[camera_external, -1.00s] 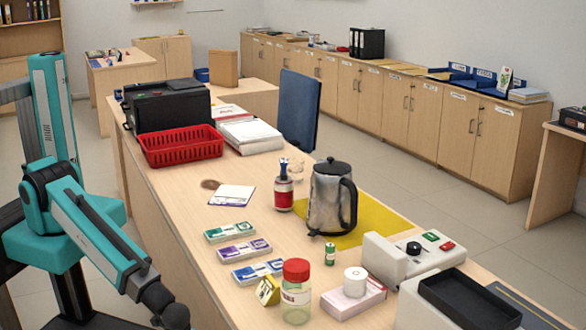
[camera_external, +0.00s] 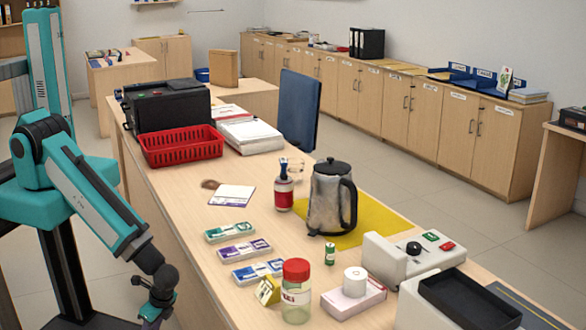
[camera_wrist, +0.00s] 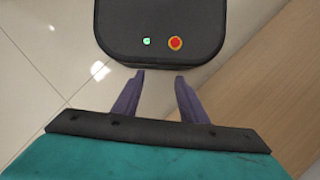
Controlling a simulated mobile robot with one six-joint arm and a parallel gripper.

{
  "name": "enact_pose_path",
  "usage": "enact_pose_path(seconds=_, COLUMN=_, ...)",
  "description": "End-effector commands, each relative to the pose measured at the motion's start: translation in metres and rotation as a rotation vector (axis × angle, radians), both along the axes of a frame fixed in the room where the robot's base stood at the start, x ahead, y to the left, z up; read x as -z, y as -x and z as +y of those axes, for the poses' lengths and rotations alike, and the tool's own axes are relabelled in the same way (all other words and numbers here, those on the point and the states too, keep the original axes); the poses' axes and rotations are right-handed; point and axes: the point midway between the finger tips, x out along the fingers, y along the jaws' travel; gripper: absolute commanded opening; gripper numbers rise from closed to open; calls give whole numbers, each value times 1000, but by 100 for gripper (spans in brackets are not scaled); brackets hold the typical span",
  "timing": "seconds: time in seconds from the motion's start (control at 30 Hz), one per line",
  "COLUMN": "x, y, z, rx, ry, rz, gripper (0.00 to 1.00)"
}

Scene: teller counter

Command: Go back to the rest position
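My gripper (camera_external: 154,318) hangs at the lower left of the external view, in front of the counter's near side and partly cut off by the frame's bottom edge. In the wrist view my gripper (camera_wrist: 160,76) has its two purple fingers apart, with nothing between them. Below the fingers lie the tiled floor and, at the right, a wooden surface. The counter (camera_external: 190,250) stands to the right of the arm in the external view.
The counter holds a red basket (camera_external: 180,146), a metal kettle (camera_external: 328,200), a pump bottle (camera_external: 284,190), a red-lidded jar (camera_external: 296,292) and several banknote bundles (camera_external: 244,250). The counter's left edge runs close beside my arm.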

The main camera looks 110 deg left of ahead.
Motion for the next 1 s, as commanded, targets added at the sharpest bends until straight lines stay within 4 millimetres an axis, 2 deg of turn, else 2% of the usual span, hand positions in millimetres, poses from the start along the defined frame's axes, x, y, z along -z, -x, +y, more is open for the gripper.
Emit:
enact_pose_path(seconds=0.03, x=-13, y=10, z=3, rx=-18, ry=0, rz=16, gripper=39)
enact_pose_path(seconds=0.1, x=-18, y=20, z=6, rx=-39, ry=0, rz=33, gripper=39)
enact_pose_path(seconds=0.33, x=-27, y=42, z=11, rx=-83, ry=0, rz=69, gripper=39)
enact_pose_path(seconds=0.77, x=-26, y=45, z=12, rx=-90, ry=0, rz=74, gripper=39)
enact_pose_path(seconds=1.0, x=-8, y=46, z=12, rx=-92, ry=-2, rz=80, gripper=39)
